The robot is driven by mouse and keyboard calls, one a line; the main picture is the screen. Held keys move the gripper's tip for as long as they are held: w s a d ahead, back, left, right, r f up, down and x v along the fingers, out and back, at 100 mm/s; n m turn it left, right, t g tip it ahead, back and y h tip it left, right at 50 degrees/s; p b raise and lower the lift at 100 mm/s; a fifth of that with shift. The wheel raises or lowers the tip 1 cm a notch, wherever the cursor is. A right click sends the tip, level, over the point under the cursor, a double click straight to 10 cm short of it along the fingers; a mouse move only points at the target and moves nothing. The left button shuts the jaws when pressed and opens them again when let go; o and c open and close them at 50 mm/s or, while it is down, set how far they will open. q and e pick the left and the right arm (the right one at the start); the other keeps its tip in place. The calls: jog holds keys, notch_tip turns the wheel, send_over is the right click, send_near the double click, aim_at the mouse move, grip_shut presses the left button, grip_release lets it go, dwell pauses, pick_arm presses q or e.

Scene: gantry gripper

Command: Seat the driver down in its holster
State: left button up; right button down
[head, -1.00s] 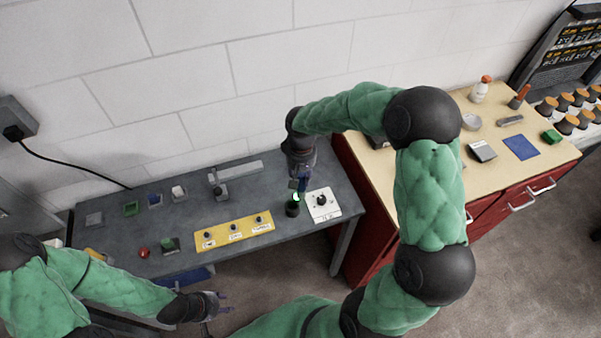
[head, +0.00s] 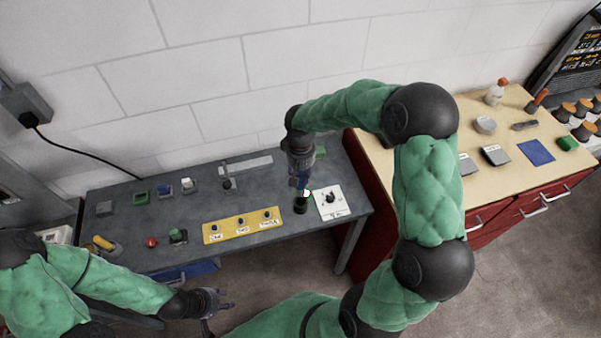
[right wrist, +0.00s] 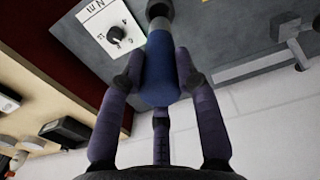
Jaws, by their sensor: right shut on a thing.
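The driver has a blue body (right wrist: 160,72) with a grey section above it in the right wrist view. My right gripper (right wrist: 160,100) has its purple-grey fingers shut around this blue body. In the head view my right gripper (head: 300,182) points down over a small dark cup (head: 301,207), which looks like the holster, at the bench's right part. The driver's lower end is at or just above the cup; I cannot tell how far it is inside. My left gripper (head: 222,301) is open and empty in front of the bench.
A white dial plate (head: 331,202) lies just right of the cup. A yellow button panel (head: 243,225) lies to its left. A grey bench (head: 130,228) holds several small parts. A wooden-topped red cabinet (head: 460,190) stands to the right.

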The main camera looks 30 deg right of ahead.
aim_at(301, 191)
jog(key=shift+f+b, duration=1.6)
jog(key=shift+f, duration=0.65)
jog(key=shift+b, duration=0.3)
jog(key=shift+f+b, duration=2.15)
jog(key=shift+f, duration=0.65)
jog(key=c, duration=0.8)
grip_release()
notch_tip(301, 191, up, 12)
jog(key=shift+r, duration=0.1)
dwell(0.3)
